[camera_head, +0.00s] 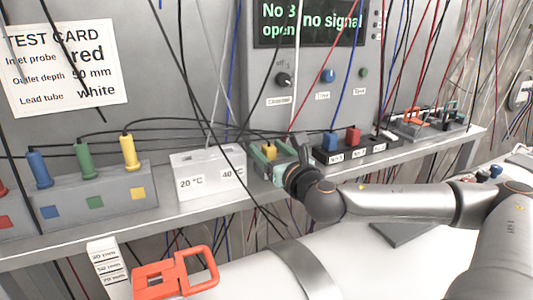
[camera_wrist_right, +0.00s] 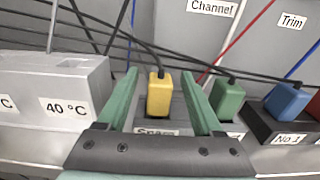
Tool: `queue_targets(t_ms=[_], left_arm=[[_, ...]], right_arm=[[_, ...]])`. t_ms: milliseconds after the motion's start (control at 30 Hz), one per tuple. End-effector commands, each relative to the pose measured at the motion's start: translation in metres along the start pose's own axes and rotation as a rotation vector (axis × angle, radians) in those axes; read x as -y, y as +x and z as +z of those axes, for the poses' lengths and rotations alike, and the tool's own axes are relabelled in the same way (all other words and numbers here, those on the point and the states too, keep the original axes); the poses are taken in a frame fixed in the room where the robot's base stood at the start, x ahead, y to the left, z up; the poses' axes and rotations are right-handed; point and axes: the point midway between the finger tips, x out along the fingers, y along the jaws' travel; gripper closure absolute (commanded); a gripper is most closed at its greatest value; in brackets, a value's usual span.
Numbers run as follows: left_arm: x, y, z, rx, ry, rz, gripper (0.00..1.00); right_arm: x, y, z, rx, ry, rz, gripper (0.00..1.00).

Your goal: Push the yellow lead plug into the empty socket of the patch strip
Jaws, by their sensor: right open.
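The yellow plug (camera_head: 269,152) stands upright in a grey holder (camera_wrist_right: 175,110) labelled Spare, its black lead rising from the top; it also shows in the right wrist view (camera_wrist_right: 159,96). My right gripper (camera_wrist_right: 160,80) is open, its green fingers on either side of the yellow plug, with gaps showing. In the head view the right gripper (camera_head: 277,166) reaches in from the right. The black patch strip (camera_head: 322,158) holds a blue plug (camera_head: 331,139) and a red plug (camera_head: 353,135). Its right end shows no coloured plug. My left gripper is not in view.
A green plug (camera_wrist_right: 228,100) stands just right of the right finger. A grey box (camera_head: 208,163) marked 20 °C and 40 °C is to the left. Hanging cables cross the shelf. The display (camera_head: 308,22) reads "No 3 open" and "no signal". An orange-red handle (camera_head: 175,273) lies below.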

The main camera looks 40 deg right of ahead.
Motion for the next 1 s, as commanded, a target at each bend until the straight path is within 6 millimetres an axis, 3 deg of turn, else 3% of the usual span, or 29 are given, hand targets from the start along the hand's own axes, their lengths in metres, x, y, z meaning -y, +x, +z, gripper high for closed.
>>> queue_targets(t_ms=[367, 900, 1000], left_arm=[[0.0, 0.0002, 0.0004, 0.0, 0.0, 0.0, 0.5], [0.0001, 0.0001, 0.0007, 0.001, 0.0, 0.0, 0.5], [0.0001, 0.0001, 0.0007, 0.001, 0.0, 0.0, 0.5]], right_arm=[[-0.001, -0.0014, 0.0002, 0.0, -0.001, -0.001, 0.32], [-0.0009, -0.0013, 0.0002, 0.0, -0.001, -0.001, 0.93], [-0.0009, -0.0013, 0.0002, 0.001, -0.001, -0.001, 1.0]])
